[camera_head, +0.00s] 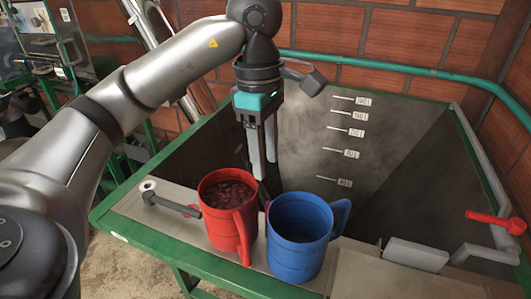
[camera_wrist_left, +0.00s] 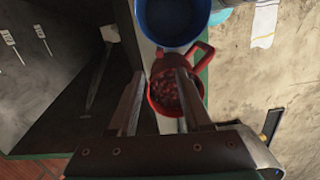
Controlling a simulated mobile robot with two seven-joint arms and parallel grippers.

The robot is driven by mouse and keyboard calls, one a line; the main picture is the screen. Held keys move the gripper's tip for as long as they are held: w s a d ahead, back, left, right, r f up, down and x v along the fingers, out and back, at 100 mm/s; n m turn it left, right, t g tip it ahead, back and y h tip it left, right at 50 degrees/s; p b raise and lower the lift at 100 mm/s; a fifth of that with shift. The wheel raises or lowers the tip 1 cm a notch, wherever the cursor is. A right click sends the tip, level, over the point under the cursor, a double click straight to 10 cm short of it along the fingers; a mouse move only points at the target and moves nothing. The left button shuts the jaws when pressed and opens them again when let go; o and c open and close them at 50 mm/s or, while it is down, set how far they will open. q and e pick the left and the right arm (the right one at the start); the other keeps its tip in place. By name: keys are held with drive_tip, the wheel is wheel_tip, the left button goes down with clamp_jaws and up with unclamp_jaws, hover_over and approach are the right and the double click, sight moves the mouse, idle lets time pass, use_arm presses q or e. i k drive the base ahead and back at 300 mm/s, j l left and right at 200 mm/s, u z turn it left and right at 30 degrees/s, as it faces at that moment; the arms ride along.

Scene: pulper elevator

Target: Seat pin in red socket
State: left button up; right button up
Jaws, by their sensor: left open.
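My left gripper (camera_head: 265,170) points down just behind the red mug, over the tank side. Its fingers are apart with nothing between them. In the left wrist view its fingers (camera_wrist_left: 160,78) partly cover the red mug. My right gripper is not in view.
A red valve handle (camera_head: 497,220) is at right. A grey block (camera_head: 415,254) sits on the front ledge.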

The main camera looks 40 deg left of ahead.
sight(409, 168)
drive_tip(key=i+l+u, duration=0.2)
drive_tip(key=l+u, duration=0.2)
drive_tip(key=i+l+u, duration=0.1)
drive_tip(key=l+u, duration=0.3)
drive_tip(key=i+l+u, duration=0.1)
drive_tip(key=l+u, duration=0.3)
drive_tip(key=j, duration=0.1)
